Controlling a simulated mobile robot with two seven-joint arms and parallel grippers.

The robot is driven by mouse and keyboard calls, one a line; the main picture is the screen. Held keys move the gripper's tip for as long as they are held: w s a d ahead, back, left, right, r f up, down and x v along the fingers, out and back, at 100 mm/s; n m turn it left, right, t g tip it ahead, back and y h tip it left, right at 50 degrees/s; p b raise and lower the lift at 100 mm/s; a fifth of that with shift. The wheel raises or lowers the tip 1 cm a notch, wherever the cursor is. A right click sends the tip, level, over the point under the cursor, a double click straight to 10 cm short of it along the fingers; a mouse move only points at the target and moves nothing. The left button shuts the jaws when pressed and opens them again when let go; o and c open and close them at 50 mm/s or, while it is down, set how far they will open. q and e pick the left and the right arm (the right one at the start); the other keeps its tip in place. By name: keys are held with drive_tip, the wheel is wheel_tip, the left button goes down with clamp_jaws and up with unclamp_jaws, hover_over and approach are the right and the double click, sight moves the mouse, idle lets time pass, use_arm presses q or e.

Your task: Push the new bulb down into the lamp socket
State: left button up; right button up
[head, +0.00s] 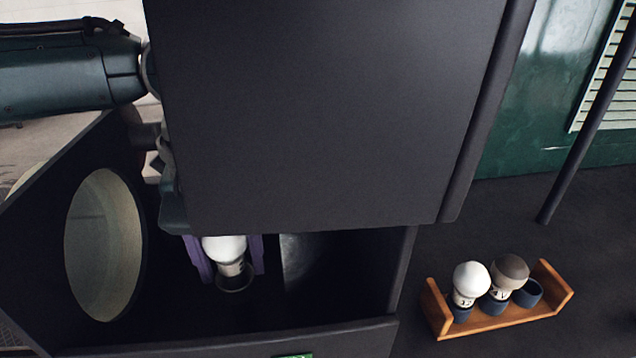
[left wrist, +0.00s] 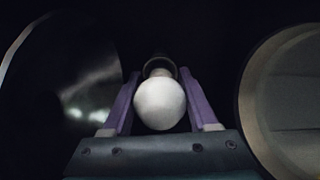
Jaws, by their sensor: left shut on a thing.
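The new bulb (head: 226,250) is white and sits between the purple fingers of my left gripper (head: 228,268) inside the dark lamp housing (head: 340,275). The bulb's base is at the dark ring of the lamp socket (head: 235,283); I cannot tell how deep it sits. The left wrist view shows the round white bulb (left wrist: 160,104) between the two purple fingers of the left gripper (left wrist: 159,98), with the socket ring (left wrist: 159,66) just beyond it. My left gripper is shut on the bulb. My right gripper is not in view.
The housing's open door (head: 50,230) with a round glass window (head: 104,245) stands at left. The housing's top covers much of the view above the bulb. A wooden rack (head: 505,320) with a white bulb (head: 471,279) and a greyish bulb (head: 510,271) stands at right.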

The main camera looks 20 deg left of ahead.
use_arm(q)
drive_tip(key=shift+f, duration=0.25)
drive_tip(key=shift+f, duration=0.35)
drive_tip(key=shift+f, duration=0.2)
drive_tip(key=o, duration=1.4)
drive_tip(key=shift+o, duration=0.6)
drive_tip(key=shift+r, duration=0.15)
drive_tip(key=shift+r+p, duration=2.9)
drive_tip(key=shift+p, duration=0.9)
